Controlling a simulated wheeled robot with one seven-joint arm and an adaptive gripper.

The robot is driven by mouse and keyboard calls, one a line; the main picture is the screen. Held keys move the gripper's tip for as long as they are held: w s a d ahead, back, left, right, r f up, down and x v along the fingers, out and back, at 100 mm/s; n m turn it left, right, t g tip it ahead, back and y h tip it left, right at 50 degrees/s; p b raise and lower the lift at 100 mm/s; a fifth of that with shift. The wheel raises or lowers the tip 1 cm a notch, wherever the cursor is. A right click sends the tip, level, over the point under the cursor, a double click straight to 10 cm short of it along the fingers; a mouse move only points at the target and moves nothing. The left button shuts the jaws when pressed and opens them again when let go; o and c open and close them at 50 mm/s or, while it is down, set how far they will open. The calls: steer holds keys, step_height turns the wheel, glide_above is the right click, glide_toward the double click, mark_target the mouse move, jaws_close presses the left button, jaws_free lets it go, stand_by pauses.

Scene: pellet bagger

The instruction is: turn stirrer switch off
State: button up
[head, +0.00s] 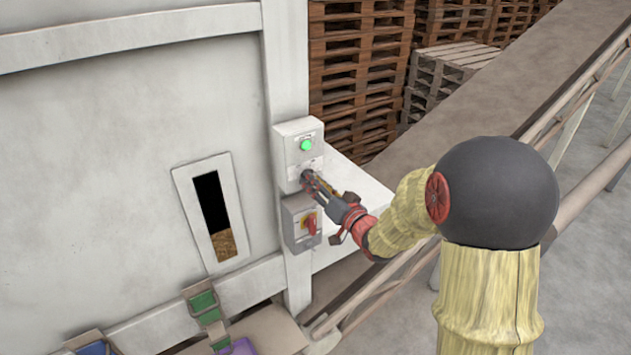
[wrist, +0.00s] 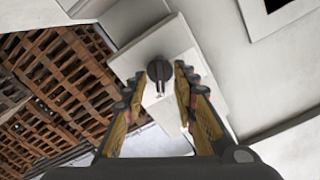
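A grey control box (head: 292,143) with a lit green lamp (head: 306,144) is fixed to the white machine post. In the wrist view a black rotary knob (wrist: 159,71) sits on a pale box face (wrist: 152,42), with a small light mark below it. I cannot read any label naming it the stirrer switch. My gripper (head: 309,178) is at the lower part of the lamp box and hides the knob in the head view. In the wrist view my gripper (wrist: 160,76) is open, with its fingers to either side of the knob; I cannot tell whether they touch it.
Just below my gripper is a second box (head: 292,212) with a red rotary handle (head: 310,223) on yellow. A slot window (head: 212,205) is to the left. Wooden pallets (head: 360,70) and a sloping conveyor (head: 490,95) stand behind. Coloured bins (head: 203,301) are at lower left.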

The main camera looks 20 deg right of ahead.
steer(key=c, duration=0.3)
steer(key=c, duration=0.4)
jaws_close()
